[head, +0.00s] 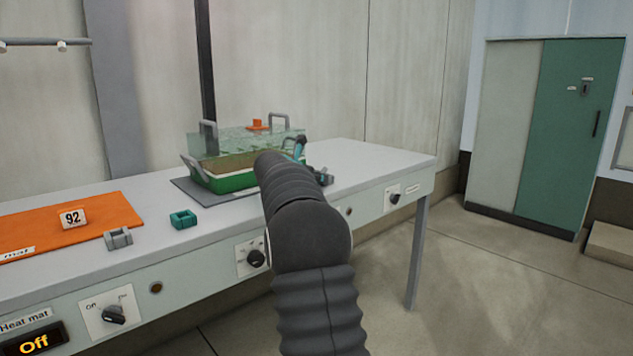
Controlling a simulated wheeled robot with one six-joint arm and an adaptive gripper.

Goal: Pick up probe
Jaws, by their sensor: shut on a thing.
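My arm reaches away from the camera over the bench, and its dark sleeve covers most of my gripper (297,158). The gripper is at the right end of the green tray, shut on a slim teal and dark piece (300,145) that looks like the probe. Only a small part of this piece shows beside the arm, at about the height of the tray's clear lid. The fingertips and the probe's lower end are hidden. I cannot tell whether the probe touches the tray or bench.
The green tray (222,184) has a clear lid, grey handles and an orange block (258,125) on top. A teal holder (183,218), a grey holder (118,238) and an orange mat (100,213) with a "92" block lie left. Knobs line the bench front. The right bench end is clear.

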